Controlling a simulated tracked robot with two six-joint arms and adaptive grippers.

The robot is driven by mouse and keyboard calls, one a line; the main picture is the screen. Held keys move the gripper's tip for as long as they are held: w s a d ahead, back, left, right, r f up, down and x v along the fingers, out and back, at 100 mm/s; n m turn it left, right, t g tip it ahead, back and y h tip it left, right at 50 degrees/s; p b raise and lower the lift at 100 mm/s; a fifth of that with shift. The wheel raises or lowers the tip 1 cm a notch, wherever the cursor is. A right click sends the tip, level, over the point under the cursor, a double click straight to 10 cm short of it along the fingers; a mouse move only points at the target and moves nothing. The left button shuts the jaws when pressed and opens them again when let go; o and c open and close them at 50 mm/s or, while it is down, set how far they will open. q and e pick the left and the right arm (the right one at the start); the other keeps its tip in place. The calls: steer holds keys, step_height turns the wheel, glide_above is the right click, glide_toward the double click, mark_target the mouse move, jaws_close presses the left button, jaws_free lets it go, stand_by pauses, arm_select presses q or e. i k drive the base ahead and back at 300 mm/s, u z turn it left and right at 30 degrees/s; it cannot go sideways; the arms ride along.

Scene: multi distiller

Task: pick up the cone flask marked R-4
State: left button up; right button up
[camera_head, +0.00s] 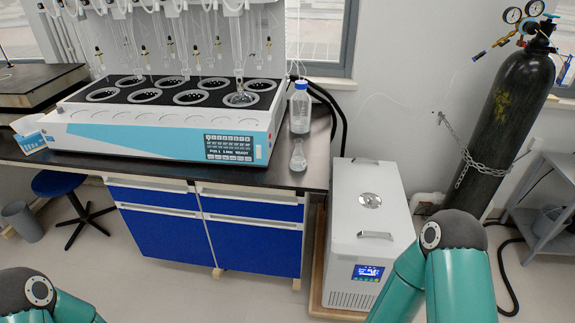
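A small clear cone flask (298,157) stands upright on the dark bench top near its right front corner. Any marking on it is too small to read, so I cannot tell whether it is R-4. A taller clear bottle with a blue cap (300,107) stands just behind it. Teal links of my two arms show at the bottom left and bottom right, well short of the bench. Neither gripper is in the picture.
A multi-position distiller (165,133) fills most of the dark bench (318,150). A white chiller box (372,225) stands on the floor to the right. A chained black gas cylinder (500,130) is farther right. A blue stool (62,184) and a grey bin (20,220) are left.

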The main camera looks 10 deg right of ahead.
mark_target(297, 163)
steer(key=z, duration=0.15)
steer(key=i, duration=0.9)
steer(key=u, duration=0.05)
